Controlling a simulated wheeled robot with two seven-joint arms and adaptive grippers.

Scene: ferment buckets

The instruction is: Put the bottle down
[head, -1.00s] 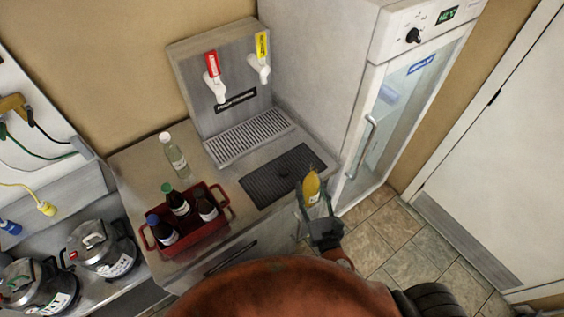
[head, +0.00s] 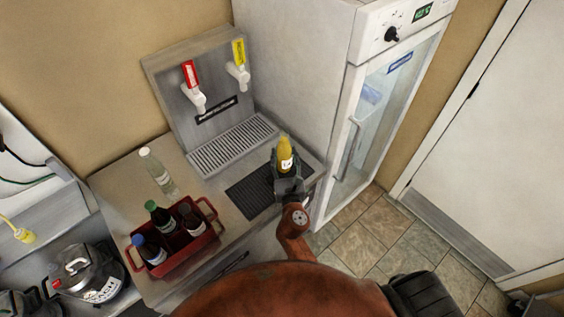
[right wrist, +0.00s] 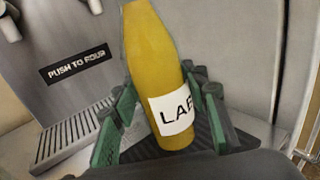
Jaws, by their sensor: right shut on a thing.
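The yellow bottle (head: 285,153) with a white label is upright, a little tilted, in my right gripper (head: 287,174). In the right wrist view the bottle (right wrist: 157,70) stands between the green fingers of my right gripper (right wrist: 165,125), which is shut on it. The bottle is over the dark ribbed mat (head: 250,193) on the counter. My left gripper is not in view.
A dispenser with red (head: 190,73) and yellow (head: 238,51) tap handles stands behind, above a slotted drip tray (head: 236,145). A red crate (head: 175,258) of dark bottles and a clear bottle (head: 157,172) are at left. A glass-door fridge (head: 365,130) stands at right.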

